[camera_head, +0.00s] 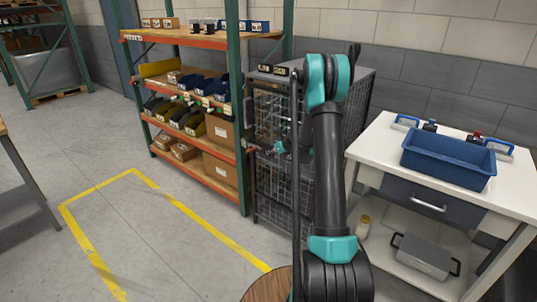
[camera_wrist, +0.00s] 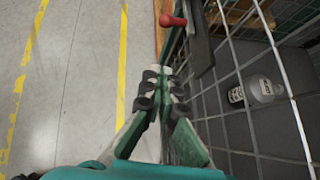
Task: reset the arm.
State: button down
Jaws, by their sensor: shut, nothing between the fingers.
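My gripper (camera_wrist: 163,78) shows in the wrist view with its dark-padded fingers shut together and nothing held. It is beside the wire mesh of a cage cabinet (camera_wrist: 222,110), with grey floor to its left. I cannot tell whether the fingers touch the mesh. A red knob (camera_wrist: 173,20) and a dark bar (camera_wrist: 200,45) lie just beyond the fingertips. In the head view my arm rises in front of the same cage cabinet (camera_head: 270,190). A small teal part shows at the cage front there, but I cannot clearly make out the gripper.
A shelf rack (camera_head: 195,41) with bins and boxes stands left of the cage. A white workbench (camera_head: 385,140) with a blue tray (camera_head: 445,175) is at right. Yellow lines (camera_head: 190,218) mark clear floor at left. A pale container (camera_wrist: 262,90) shows behind the mesh.

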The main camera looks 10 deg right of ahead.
jog(key=s+a+r+n+g+h, duration=0.1)
jog(key=s+r+n, duration=0.2)
jog(key=s+n, duration=0.3)
jog(key=s+a+r+n+g, duration=0.1)
jog(key=s+a+r+n, duration=0.2)
jog(key=s, duration=0.6)
jog(key=s+r+n+h, duration=0.1)
jog(key=s+r+n, duration=0.2)
jog(key=s+n, duration=0.3)
jog(key=s+d+f+n+g+h, duration=0.1)
jog(key=s+n, duration=0.6)
jog(key=s, duration=0.7)
jog(key=s+d+f+n+g+h, duration=0.1)
jog(key=s+n, duration=0.6)
jog(key=s, duration=0.7)
jog(key=shift+s+d+f+n+h, duration=0.15)
jog(key=shift+s+f+n+h, duration=0.25)
jog(key=shift+f+h, duration=0.25)
